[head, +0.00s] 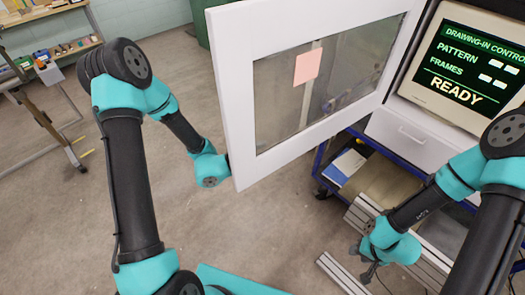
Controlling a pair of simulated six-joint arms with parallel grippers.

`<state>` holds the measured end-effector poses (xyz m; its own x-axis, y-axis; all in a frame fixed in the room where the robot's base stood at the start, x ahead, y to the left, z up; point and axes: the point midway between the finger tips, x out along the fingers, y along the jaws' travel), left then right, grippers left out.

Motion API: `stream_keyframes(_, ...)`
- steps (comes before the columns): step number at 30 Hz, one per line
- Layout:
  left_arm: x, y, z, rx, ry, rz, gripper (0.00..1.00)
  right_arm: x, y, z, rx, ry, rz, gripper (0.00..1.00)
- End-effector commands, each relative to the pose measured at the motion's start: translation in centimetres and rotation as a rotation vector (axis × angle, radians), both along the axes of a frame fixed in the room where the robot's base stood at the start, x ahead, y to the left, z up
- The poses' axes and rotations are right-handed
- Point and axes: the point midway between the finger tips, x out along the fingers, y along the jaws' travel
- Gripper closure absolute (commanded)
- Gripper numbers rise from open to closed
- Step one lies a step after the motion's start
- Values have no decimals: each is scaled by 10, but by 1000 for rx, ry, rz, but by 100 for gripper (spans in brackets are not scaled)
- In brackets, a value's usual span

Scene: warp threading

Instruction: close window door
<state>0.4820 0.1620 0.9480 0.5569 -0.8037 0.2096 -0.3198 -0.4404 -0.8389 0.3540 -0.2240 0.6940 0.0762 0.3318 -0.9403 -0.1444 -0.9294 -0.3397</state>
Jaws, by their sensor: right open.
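The window door (228,95) is a white frame around a clear pane, with a pink note stuck on the glass. It stands swung open in the upper middle of the head view, its right side near the machine with the screen. My left arm reaches to the door's lower left edge. The left wrist is beside that edge and the left gripper is hidden behind the door; I cannot tell if it touches. My right gripper (368,272) is low at the right, open and empty, pointing down, apart from the door.
A screen (470,62) reading READY is at the upper right, above a white drawer (410,135). A blue cart (322,160) with papers and metal rails (340,272) lie below. A shelf (50,50) is at the far left. The floor at left is mostly clear.

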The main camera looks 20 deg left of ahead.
Motion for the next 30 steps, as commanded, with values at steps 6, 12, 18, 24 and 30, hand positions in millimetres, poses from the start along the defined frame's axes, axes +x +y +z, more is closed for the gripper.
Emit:
stream_keyframes(6, 0, 0, 0, 1, 0, -1, 63, 0, 0, 0, 0, 0, 0, 57)
stream_keyframes(12, -1, 2, -1, 1, 2, 0, 63, 0, 0, 0, 0, 0, 0, 57)
stream_keyframes(18, -11, 16, -5, 0, 2, 2, 63, 0, 0, 0, 0, 0, 0, 57)
stream_keyframes(24, -28, 42, -12, 2, 2, 4, 63, 0, 0, 0, 0, 0, 0, 57)
stream_keyframes(30, -48, 70, -18, 1, 1, 4, 63, 0, 0, 0, 0, 0, 0, 57)
